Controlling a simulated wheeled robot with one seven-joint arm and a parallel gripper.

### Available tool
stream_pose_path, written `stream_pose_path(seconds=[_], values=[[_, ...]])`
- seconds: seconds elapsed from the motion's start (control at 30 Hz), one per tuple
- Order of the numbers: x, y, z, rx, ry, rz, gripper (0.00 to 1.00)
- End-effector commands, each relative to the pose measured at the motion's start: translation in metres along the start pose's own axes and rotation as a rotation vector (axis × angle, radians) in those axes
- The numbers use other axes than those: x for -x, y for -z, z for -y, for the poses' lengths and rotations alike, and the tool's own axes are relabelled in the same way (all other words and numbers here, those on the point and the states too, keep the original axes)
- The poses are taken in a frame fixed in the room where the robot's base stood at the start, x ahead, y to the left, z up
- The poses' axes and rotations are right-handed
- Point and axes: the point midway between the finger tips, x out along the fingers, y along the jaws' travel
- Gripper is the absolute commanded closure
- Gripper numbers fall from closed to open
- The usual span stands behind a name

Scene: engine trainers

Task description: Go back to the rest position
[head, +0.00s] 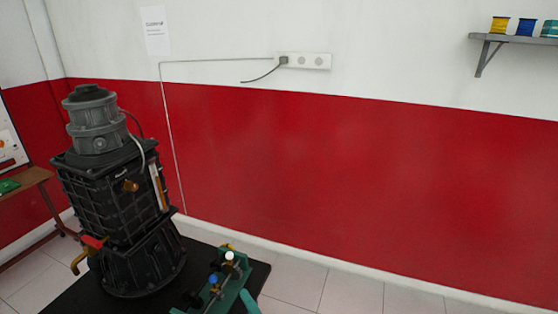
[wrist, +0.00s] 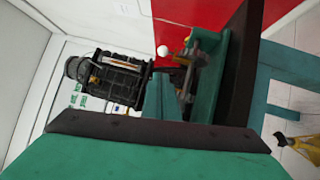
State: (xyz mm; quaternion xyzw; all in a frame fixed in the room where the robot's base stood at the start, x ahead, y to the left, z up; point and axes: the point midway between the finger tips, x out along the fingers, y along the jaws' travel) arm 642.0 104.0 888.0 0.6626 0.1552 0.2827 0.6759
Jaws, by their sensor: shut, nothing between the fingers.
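My gripper (wrist: 161,85) shows in the wrist view as teal fingers beyond a broad teal body with a dark edge. The fingers are together and hold nothing. A teal tip (head: 250,302) at the bottom edge of the head view looks like part of it. The engine trainer (head: 115,200), a dark ribbed block with a grey round top, stands upright at the left in the head view. It lies sideways in the tilted wrist view (wrist: 120,77). My gripper is apart from it.
A green fixture (head: 222,284) with white and blue knobs stands on the black bench top (head: 75,293), close to my gripper. A brown side table (head: 25,180) is at the far left. A wall shelf (head: 515,39) holds several spools. The floor (head: 350,293) at the right is clear.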

Motion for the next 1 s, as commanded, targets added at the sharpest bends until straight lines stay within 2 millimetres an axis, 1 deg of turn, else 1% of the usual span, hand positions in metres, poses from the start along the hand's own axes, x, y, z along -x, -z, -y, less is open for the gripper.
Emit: stream_pose_path(seconds=[0.03,0.17,0.2,0.27,0.4,0.8,1.0], values=[[0.013,0.011,0.003,-0.043,-0.010,0.010,1.00],[0.050,0.033,-0.001,-0.180,-0.060,0.057,1.00],[0.062,0.040,-0.003,-0.224,-0.075,0.073,1.00],[0.080,0.050,-0.005,-0.292,-0.095,0.098,1.00],[0.122,0.068,-0.012,-0.453,-0.135,0.167,1.00],[0.243,0.104,-0.030,-0.915,-0.194,0.407,1.00],[0.300,0.120,-0.038,-1.147,-0.197,0.545,1.00]])
